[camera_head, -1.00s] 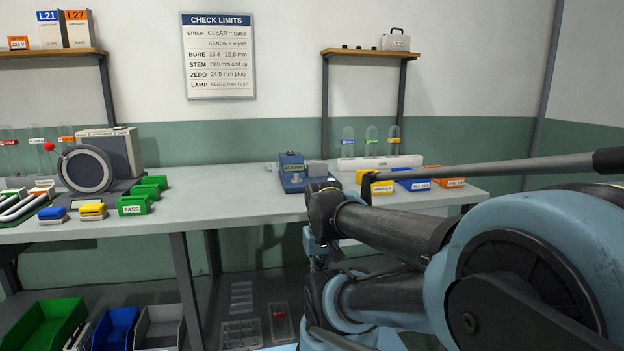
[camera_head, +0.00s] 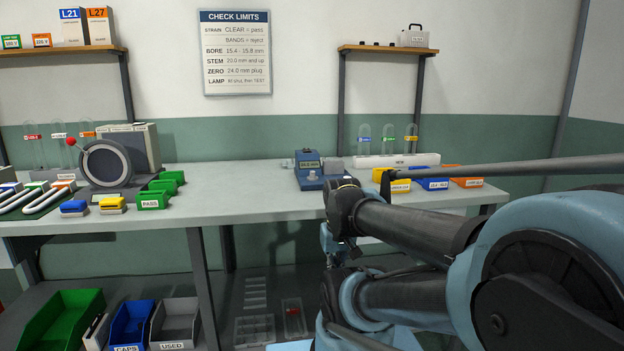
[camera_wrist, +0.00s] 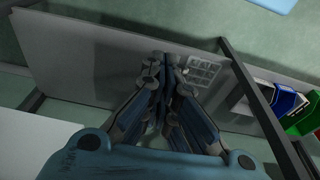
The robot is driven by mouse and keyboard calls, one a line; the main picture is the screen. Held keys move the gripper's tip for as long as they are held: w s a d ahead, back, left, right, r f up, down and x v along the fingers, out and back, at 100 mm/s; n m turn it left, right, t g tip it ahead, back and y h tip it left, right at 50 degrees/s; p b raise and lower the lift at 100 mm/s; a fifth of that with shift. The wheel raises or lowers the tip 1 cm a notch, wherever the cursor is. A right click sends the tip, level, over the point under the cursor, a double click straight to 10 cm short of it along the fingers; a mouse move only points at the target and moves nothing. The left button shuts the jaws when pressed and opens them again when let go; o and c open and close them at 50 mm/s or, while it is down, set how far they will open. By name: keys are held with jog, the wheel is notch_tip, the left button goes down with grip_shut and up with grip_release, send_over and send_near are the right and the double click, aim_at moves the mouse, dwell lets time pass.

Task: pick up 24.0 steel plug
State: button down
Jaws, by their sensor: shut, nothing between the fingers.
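I cannot pick out the 24.0 steel plug with certainty in either view. Small dark pieces (camera_head: 375,44) stand on the upper right wall shelf, too small to tell apart. The blue bench gauge (camera_head: 309,181) sits on the bench with a grey block at its right end. My gripper (camera_wrist: 163,60) is shut and empty in the wrist view, pointing down over the grey lower shelf, with its tips near a pale gridded tray (camera_wrist: 205,72). In the head view my arm hides most of the gripper, which is in front of the bench, below its top.
The bench top (camera_head: 240,190) has free room left of the gauge. Green (camera_head: 153,200), yellow and blue bins line it. A tube rack (camera_head: 395,160) stands at the back right. Bench legs (camera_head: 201,270) flank the lower shelf. A silver case (camera_head: 413,40) is on the wall shelf.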

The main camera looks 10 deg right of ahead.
jog(key=c, duration=2.1)
grip_release()
jog(key=o, duration=0.7)
notch_tip(320, 180, up, 3)
jog(key=shift+w+f+n, duration=0.1)
jog(key=shift+n, duration=0.2)
jog(key=shift+c, duration=0.2)
notch_tip(320, 180, up, 33)
jog(key=n+g, duration=0.2)
jog(key=n, duration=1.2)
send_over(313, 172)
jog(key=f, duration=1.2)
jog(key=shift+w+f, duration=0.1)
jog(key=shift+w, duration=0.15)
jog(key=shift+w+f, duration=0.15)
jog(key=shift+f, duration=1.2)
jog(key=shift+w+f, duration=0.1)
jog(key=shift+f, duration=1.2)
